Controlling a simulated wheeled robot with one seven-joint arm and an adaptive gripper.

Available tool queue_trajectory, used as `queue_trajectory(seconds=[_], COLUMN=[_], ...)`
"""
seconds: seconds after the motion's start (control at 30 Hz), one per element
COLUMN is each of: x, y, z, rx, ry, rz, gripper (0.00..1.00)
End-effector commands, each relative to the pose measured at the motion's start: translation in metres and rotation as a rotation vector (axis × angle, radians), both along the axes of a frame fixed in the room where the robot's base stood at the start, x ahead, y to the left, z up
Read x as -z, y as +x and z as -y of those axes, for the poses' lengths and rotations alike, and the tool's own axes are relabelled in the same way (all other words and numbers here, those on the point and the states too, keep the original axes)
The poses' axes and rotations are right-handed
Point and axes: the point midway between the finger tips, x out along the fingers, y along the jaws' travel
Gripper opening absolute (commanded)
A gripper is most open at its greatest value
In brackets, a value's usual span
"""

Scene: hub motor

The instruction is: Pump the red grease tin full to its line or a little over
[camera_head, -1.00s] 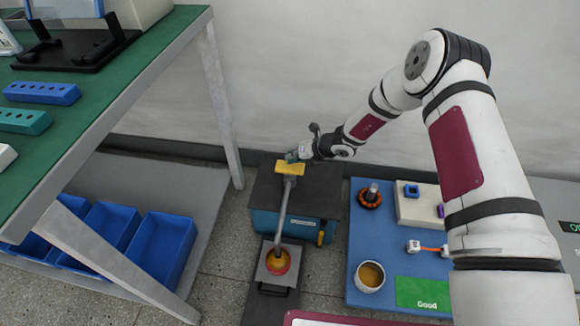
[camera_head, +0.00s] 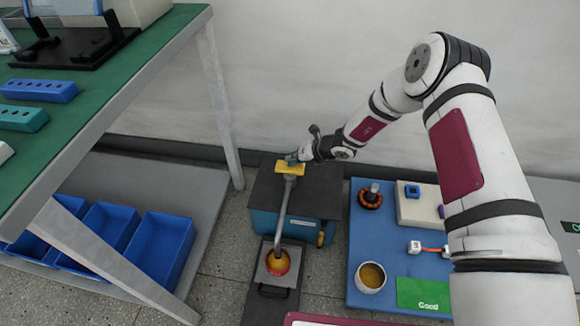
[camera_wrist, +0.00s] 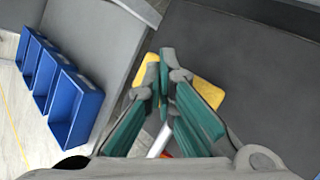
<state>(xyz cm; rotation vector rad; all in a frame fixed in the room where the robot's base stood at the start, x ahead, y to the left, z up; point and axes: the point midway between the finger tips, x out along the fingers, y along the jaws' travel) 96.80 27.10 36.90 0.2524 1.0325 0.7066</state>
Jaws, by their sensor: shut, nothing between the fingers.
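The red grease tin (camera_head: 278,262) stands on a small dark stand in front of the pump, under the end of the grey spout pipe (camera_head: 290,225). Yellowish grease shows inside it; its line cannot be made out. The pump's yellow head (camera_head: 290,168) is on top of the blue-sided pump box (camera_head: 266,222). My gripper (camera_head: 292,158) is shut and empty at the yellow head, seemingly touching it from above. In the wrist view my green-padded fingers (camera_wrist: 164,95) are together over the yellow head (camera_wrist: 205,92) and hide part of it.
A blue mat (camera_head: 360,247) at right holds a white cup (camera_head: 370,278), an orange-black ring part (camera_head: 370,198) and a green "Good" card (camera_head: 423,293). Blue bins (camera_head: 160,250) sit on the lower shelf at left. The green-topped bench (camera_head: 130,75) stands upper left.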

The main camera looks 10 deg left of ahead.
Motion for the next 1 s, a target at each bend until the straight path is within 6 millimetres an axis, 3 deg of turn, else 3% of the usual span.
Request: queue_trajectory(seconds=[1.0], x=[0.013], y=[-0.001], z=[0.000], rx=[-0.001], ry=[-0.001], rz=[-0.003], gripper=[0.00])
